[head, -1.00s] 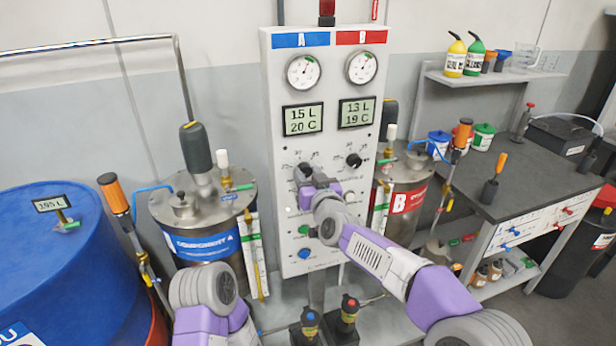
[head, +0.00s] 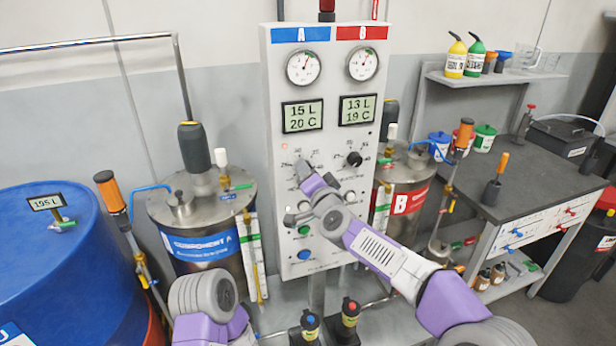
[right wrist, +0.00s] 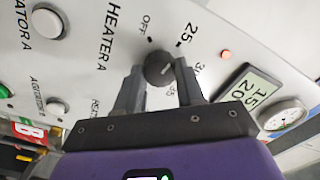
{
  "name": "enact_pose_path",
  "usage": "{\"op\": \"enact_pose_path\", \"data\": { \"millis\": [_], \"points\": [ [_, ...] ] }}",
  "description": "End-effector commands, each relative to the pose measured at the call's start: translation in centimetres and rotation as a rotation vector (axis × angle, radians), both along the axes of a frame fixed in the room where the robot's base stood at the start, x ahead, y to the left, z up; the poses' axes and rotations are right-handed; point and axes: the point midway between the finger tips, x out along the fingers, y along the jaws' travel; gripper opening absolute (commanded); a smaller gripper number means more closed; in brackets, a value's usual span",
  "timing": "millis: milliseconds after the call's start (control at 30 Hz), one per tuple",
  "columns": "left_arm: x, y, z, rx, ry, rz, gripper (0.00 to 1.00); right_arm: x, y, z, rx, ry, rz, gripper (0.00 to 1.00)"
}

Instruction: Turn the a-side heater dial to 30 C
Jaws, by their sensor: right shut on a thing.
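The a-side heater dial (right wrist: 158,68) is a dark round knob on the grey panel, beside the words HEATER A. Its printed scale shows OFF, 25, 30 and 35. My right gripper (right wrist: 160,88) is shut on the dial, a finger on each side. The dial's pointer is too small to read surely. In the head view my right gripper (head: 308,176) is at the dial and mostly covers it. The A display (head: 303,116) reads 15 L and 20 C. My left gripper is out of view; only part of my left arm shows at the bottom.
A small orange-red lamp (right wrist: 226,53) glows near the dial. The B-side dial (head: 354,159) is just to the right on the panel. The component A tank (head: 200,215) and blue drum (head: 60,260) stand left. A dark-topped bench (head: 490,185) stands right.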

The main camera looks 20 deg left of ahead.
Motion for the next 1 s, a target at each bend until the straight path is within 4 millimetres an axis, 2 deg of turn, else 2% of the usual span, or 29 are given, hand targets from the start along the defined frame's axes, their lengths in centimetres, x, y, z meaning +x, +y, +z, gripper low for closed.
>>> {"op": "enact_pose_path", "data": {
  "millis": [1000],
  "points": [
    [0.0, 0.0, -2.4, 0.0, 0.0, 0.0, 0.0, 0.0, 0.0, -0.1, 0.769, 0.52, 0.0, 0.07]
  ]
}}
